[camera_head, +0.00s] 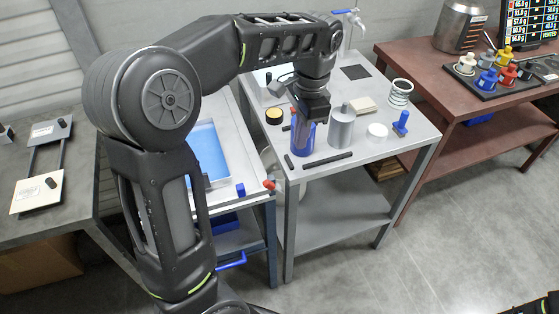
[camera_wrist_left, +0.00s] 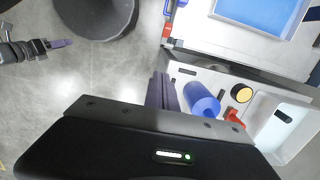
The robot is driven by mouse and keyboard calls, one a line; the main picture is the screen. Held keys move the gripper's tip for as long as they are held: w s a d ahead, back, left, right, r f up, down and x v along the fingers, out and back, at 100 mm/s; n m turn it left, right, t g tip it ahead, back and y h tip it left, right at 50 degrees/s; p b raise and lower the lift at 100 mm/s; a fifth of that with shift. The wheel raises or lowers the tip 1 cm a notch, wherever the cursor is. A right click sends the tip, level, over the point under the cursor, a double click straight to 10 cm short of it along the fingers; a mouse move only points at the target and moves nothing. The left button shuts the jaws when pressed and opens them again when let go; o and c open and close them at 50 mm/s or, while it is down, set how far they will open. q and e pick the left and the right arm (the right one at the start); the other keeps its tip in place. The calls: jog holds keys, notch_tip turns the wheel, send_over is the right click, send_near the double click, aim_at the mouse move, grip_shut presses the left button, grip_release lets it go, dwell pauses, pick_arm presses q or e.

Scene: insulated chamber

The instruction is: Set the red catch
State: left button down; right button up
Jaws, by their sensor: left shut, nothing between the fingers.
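A small red piece (camera_head: 270,184), which looks like the red catch, sits at the front right corner of the table with the blue tray. It also shows in the left wrist view (camera_wrist_left: 167,30). Its exact position is too small to tell. My left gripper (camera_head: 308,122) points down over the grey side table, at the blue cylinder (camera_head: 304,140), and hides part of it. In the left wrist view its fingers (camera_wrist_left: 162,92) are together and empty, beside the blue cylinder (camera_wrist_left: 202,98). A dark arm end with a purple tip (camera_wrist_left: 60,43), probably my right gripper, hangs over the floor.
A blue block (camera_head: 240,189) is left of the red piece. The side table holds a yellow-topped tin (camera_head: 274,116), a metal cylinder (camera_head: 341,128), a black bar (camera_head: 328,160), a white disc (camera_head: 377,131) and a spring (camera_head: 400,93). Another red piece (camera_wrist_left: 235,116) lies near the blue cylinder.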

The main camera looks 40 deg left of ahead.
pick_arm(q)
jog(key=shift+s+a+r, duration=0.25)
jog(key=shift+r, duration=0.2)
jog(key=shift+s+a+r, duration=0.2)
jog(key=shift+s+r, duration=0.05)
jog(key=shift+r, duration=0.15)
jog(key=b, duration=0.3)
send_over(274, 185)
jog(key=w+d, duration=0.1)
jog(key=w, duration=0.1)
jog(key=f, duration=1.1)
jog(key=shift+s+f, duration=0.2)
jog(key=shift+s+a+f, duration=0.35)
jog(key=shift+s+f, duration=0.05)
jog(key=shift+f, duration=0.05)
jog(key=shift+s+f, duration=0.1)
